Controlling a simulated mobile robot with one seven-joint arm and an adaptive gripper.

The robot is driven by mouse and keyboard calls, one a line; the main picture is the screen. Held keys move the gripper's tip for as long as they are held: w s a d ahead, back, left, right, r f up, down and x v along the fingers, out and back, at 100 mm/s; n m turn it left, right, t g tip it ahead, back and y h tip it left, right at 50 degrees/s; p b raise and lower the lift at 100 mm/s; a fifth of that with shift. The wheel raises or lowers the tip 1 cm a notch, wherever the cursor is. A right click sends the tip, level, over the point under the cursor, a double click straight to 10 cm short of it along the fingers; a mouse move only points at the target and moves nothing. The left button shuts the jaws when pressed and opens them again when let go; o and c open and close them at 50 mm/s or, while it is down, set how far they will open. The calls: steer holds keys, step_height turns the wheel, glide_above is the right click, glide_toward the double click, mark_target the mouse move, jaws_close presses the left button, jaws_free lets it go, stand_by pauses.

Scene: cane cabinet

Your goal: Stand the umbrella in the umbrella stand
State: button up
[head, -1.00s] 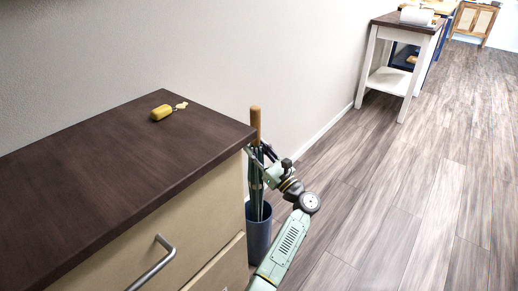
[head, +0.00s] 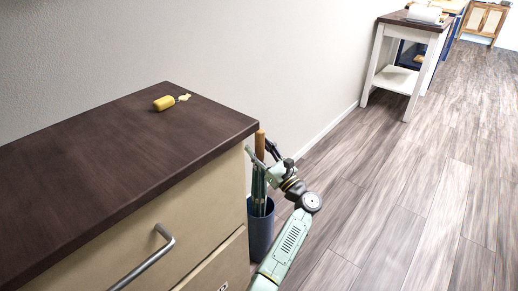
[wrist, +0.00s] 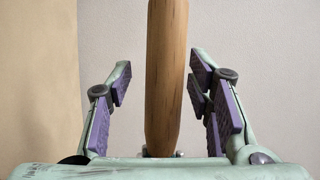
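The umbrella, with its wooden handle (head: 260,144) and dark green folded canopy (head: 258,188), stands nearly upright in the blue umbrella stand (head: 261,233) beside the cabinet. Its lower end is hidden inside the stand. My gripper (head: 260,154) is at the upper part of the umbrella, partly hidden by the cabinet's corner. In the wrist view my gripper (wrist: 163,82) is open, with purple-padded fingers on either side of the wooden handle (wrist: 165,70) and a visible gap on each side.
The dark-topped cabinet (head: 110,150) with a metal drawer handle (head: 150,258) is close to the left of the stand. A yellow object (head: 165,103) lies on its top. A white side table (head: 405,60) stands farther back by the wall. The wooden floor (head: 400,200) to the right is clear.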

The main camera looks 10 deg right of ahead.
steer(key=shift+o, duration=0.7)
steer(key=shift+f, duration=0.15)
steer(key=v, duration=1.2)
